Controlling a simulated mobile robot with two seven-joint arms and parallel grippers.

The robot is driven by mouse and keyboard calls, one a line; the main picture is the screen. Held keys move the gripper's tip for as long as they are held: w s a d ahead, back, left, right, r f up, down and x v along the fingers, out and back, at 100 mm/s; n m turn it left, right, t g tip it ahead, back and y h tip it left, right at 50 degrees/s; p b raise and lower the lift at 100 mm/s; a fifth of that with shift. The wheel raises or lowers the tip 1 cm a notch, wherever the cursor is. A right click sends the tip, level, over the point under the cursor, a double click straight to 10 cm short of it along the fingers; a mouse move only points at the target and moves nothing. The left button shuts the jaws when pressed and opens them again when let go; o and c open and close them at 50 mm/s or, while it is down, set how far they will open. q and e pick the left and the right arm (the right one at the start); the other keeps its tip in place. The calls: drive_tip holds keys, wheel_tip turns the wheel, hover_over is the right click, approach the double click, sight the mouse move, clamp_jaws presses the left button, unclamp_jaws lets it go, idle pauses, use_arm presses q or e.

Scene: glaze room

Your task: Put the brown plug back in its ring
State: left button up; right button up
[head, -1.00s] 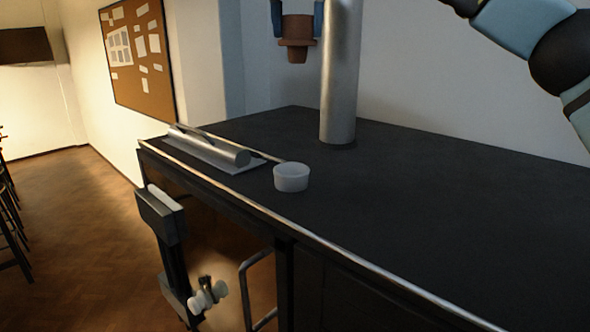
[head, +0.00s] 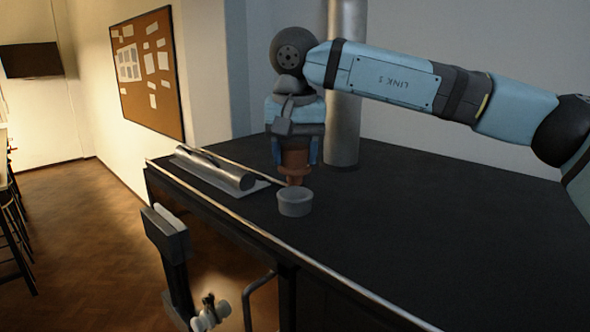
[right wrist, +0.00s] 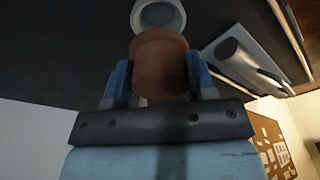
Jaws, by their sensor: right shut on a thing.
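The brown plug (head: 294,173) is upright, with a wide top and a narrower lower end. My right gripper (head: 294,155) points down and is shut on its wide part. The right wrist view also shows the plug (right wrist: 159,66) between the blue fingers (right wrist: 160,78). The pale grey ring (head: 295,207) stands on the dark bench, and nothing shows in its opening. In the head view the plug's lower end is just above the ring's far rim, apart from it. In the right wrist view the ring (right wrist: 181,20) lies beyond the plug, which hides part of it. My left gripper is not in view.
A metal roller (head: 215,168) on a pale plate lies left of the ring, with a thin rod reaching towards the ring. A metal column (head: 342,130) stands behind. The bench (head: 420,230) is clear to the right. Its metal front edge runs close by.

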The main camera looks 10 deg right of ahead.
sight(295, 183)
wheel_tip(295, 183, down, 4)
drive_tip(key=shift+r+p, duration=0.25)
drive_tip(key=shift+p, duration=0.15)
drive_tip(key=shift+f, duration=0.3)
drive_tip(key=shift+f+b, duration=0.35)
drive_tip(key=o, duration=1)
drive_tip(key=shift+r, duration=0.1)
